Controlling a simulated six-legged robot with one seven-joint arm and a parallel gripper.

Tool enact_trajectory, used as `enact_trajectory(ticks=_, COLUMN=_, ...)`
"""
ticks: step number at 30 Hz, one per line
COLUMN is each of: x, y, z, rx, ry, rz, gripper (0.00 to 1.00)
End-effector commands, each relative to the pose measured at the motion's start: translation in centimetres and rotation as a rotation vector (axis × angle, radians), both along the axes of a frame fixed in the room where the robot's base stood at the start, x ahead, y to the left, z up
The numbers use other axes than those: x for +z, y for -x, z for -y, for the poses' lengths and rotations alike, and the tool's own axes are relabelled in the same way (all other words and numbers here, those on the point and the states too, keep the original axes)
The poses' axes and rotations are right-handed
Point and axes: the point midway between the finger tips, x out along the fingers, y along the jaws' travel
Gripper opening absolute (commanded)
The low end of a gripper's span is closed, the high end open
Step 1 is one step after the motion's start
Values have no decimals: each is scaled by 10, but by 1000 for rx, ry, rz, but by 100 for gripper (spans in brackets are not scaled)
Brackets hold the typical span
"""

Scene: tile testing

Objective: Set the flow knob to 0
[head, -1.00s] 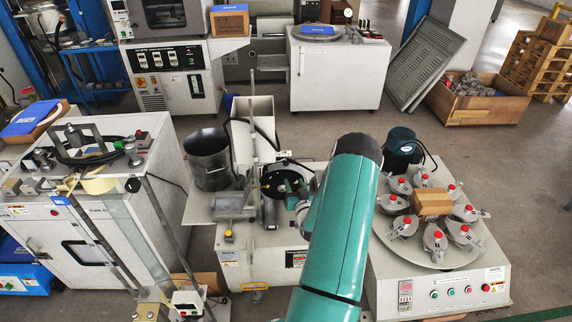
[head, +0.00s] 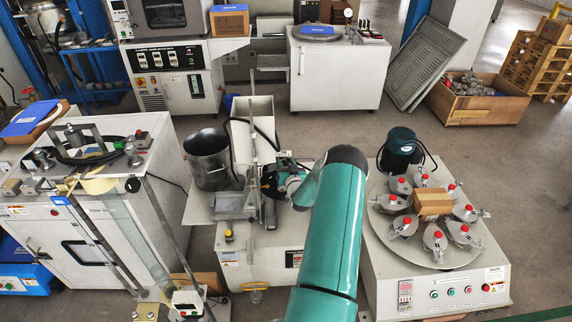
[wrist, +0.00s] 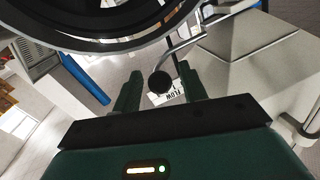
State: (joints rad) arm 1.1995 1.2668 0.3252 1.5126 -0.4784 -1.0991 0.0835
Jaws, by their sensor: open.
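In the wrist view a white label (wrist: 167,96), printed with upside-down FLOW, sits just beyond my gripper (wrist: 159,74). A round black knob (wrist: 159,83) on a bent metal rod (wrist: 193,42) shows in front of the label. My gripper is open, with one dark green finger on each side of the knob. I cannot tell whether either finger touches it. No scale or pointer can be read. In the head view my gripper end is at the middle machine (head: 262,262), largely hidden behind my teal arm, and the knob cannot be made out there.
A large dark ring (wrist: 110,35) hangs close above my fingers in the wrist view. In the head view a metal bucket (head: 207,160) stands left on the machine. A round table with several clamped pots (head: 432,238) stands to the right of my arm.

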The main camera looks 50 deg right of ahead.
Motion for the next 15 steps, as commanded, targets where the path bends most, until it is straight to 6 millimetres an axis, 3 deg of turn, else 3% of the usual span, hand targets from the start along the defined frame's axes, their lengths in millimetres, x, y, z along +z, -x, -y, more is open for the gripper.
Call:
enact_trajectory(ticks=2, x=0, y=0, z=0, rx=0, ry=0, rz=0, gripper=38)
enact_trajectory(ticks=8, x=0, y=0, z=0, rx=0, ry=0, rz=0, gripper=0)
enact_trajectory(ticks=15, x=0, y=-6, z=-6, rx=3, ry=0, rz=0, gripper=0)
